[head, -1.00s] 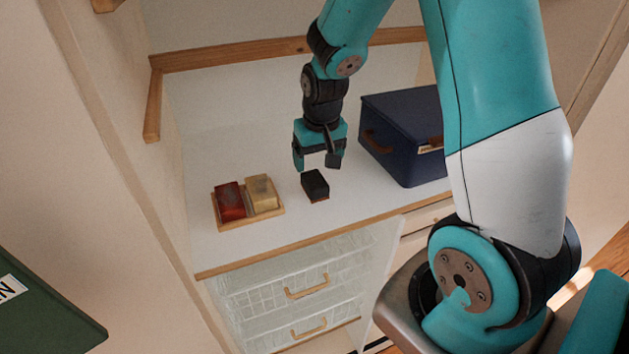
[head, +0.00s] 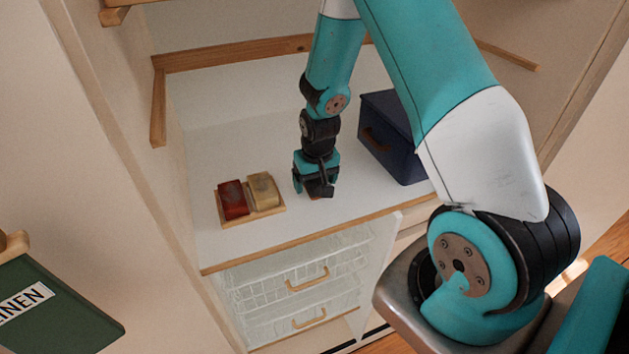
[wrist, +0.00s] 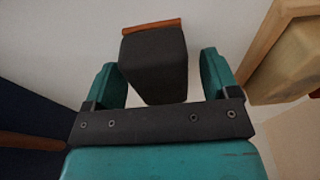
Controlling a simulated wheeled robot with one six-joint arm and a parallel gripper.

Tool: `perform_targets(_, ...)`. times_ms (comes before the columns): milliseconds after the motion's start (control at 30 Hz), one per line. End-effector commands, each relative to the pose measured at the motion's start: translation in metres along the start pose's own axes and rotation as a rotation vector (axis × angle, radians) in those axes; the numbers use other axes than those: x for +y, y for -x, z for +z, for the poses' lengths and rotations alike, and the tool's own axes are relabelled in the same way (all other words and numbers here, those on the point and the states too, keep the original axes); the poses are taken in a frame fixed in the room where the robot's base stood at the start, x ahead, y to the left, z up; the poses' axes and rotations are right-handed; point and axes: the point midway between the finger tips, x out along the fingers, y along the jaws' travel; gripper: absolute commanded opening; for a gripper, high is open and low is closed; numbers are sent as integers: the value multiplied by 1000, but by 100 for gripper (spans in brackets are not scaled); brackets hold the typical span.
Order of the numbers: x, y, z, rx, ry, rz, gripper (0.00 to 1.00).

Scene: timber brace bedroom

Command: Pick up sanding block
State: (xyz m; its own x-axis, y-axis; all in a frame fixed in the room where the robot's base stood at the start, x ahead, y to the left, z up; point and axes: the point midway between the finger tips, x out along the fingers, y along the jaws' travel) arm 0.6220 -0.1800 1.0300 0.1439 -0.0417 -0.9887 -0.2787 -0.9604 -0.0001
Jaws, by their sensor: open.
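The sanding block, a black block with an orange-brown strip along one edge, shows in the wrist view (wrist: 154,68). It lies on the white shelf top (head: 240,240). My gripper (head: 313,189) is open and low over the block, pointing down. In the wrist view my gripper's (wrist: 161,78) teal fingers stand on either side of the block, with a gap visible at the right finger. In the head view the gripper hides most of the block.
To the left, a wooden tray (head: 251,213) holds a red block (head: 232,200) and a tan block (head: 264,190). A dark blue case (head: 392,150) stands close on the right. Wire drawers (head: 300,290) are below the shelf's wooden front edge.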

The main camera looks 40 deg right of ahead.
Motion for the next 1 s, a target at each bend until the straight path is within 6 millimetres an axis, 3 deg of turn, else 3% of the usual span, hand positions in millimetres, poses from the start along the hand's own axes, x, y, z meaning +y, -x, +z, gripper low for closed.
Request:
perform_targets(67,0,0,0,0,0,0,79)
perform_targets(300,0,0,0,0,0,0,24)
perform_targets(367,0,0,0,0,0,0,20)
perform_targets(733,0,9,-2,3,0,0,20)
perform_targets(1000,0,52,-9,8,0,-1,20)
